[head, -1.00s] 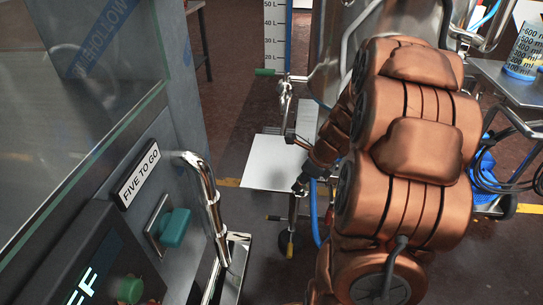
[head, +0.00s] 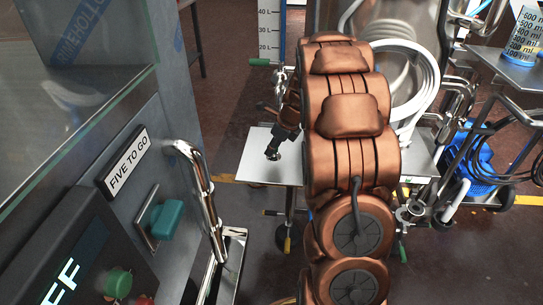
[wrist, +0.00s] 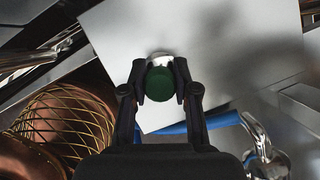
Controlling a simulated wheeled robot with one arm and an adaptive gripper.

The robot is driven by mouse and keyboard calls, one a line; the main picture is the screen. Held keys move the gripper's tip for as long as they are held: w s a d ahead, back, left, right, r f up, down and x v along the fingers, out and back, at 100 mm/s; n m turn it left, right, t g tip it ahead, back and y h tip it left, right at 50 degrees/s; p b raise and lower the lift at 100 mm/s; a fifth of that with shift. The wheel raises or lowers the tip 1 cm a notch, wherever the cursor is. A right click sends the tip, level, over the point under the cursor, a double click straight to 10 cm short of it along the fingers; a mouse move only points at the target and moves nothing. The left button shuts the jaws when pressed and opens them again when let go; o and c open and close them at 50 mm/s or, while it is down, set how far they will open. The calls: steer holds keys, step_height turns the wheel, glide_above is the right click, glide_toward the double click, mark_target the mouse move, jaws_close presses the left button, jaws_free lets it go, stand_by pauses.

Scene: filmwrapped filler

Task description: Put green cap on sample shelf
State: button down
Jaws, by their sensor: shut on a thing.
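My gripper (wrist: 160,82) is shut on the green cap (wrist: 161,85), with one dark finger on each side. A silvery round part shows just beyond the cap in the wrist view. In the head view my gripper (head: 273,152) is over a flat pale metal plate (head: 255,168), which looks like the sample shelf. The green of the cap is not clear there. The plate (wrist: 225,45) also fills much of the wrist view behind the cap. I cannot tell whether the cap touches it.
A machine with a "FIVE TO GO" label (head: 127,172) and a bent chrome handle (head: 200,190) stands at the left. Metal pipes and valves (head: 415,210) are right of my arm. A side table (head: 505,65) holds a measuring beaker (head: 525,45).

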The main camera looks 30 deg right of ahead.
steer(key=shift+w+f, duration=0.1)
steer(key=shift+w, duration=0.5)
step_height(320, 180, down, 4)
steer(key=shift+r+b, duration=0.15)
steer(key=shift+b, duration=0.8)
steer(key=shift+r, duration=0.1)
steer(key=shift+p, duration=0.3)
steer(key=c, duration=0.9)
jaws_free()
